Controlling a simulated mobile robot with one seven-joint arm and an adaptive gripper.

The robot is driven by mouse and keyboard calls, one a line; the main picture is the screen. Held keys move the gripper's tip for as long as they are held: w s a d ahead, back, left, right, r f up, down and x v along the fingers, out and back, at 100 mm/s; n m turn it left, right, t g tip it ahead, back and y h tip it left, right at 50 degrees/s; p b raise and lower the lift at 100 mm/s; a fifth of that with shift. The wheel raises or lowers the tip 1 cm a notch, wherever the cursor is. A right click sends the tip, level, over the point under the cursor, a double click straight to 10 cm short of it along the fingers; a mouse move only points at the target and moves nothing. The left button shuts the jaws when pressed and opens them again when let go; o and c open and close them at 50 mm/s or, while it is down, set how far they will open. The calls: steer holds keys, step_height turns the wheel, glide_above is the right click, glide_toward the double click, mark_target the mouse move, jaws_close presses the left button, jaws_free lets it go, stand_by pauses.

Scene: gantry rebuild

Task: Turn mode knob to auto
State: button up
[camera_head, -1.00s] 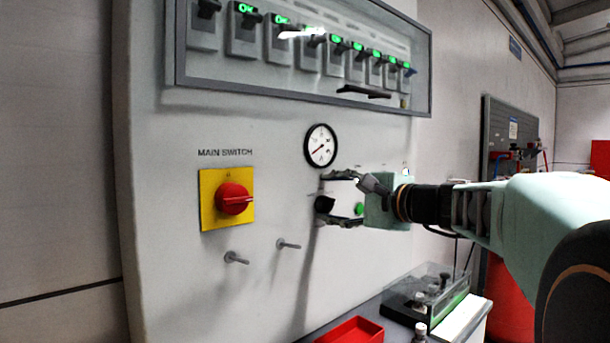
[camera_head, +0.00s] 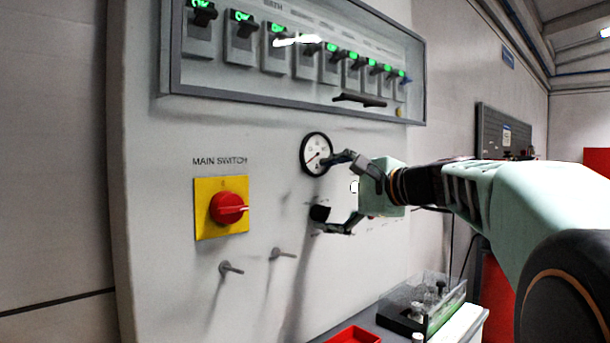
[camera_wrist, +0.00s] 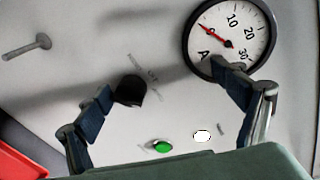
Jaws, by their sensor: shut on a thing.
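The black mode knob (camera_head: 319,213) sits on the pale panel below the round gauge. In the wrist view the knob (camera_wrist: 130,90) lies between my fingers, much closer to the left one.
The gauge (camera_head: 317,154) is close to my upper finger. A green button (camera_wrist: 162,146) and a white one (camera_wrist: 202,136) are below the knob. Two pegs (camera_head: 283,254) and the red main switch (camera_head: 228,208) are to the left. A red tray (camera_head: 355,336) lies below.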

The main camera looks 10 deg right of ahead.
steer(key=shift+s+d+r+b, duration=0.35)
steer(key=shift+s+d+r, duration=0.5)
steer(key=shift+s+r, duration=0.2)
steer(key=c, duration=0.3)
steer(key=v, duration=0.2)
steer(key=shift+s+d+r, duration=0.1)
steer(key=shift+s+r, duration=0.2)
steer(key=c, duration=0.4)
steer(key=shift+s+a+f+b+v, duration=0.1)
steer(key=shift+f+b+v, duration=0.15)
steer(key=shift+v, duration=1)
steer(key=shift+s+a+f+b+v, duration=0.1)
steer(key=shift+f+b+v, duration=0.15)
steer(key=shift+v, duration=1)
steer(key=shift+s+a+f+b+v, duration=0.1)
steer(key=shift+f+b+v, duration=0.15)
steer(key=shift+v, duration=1)
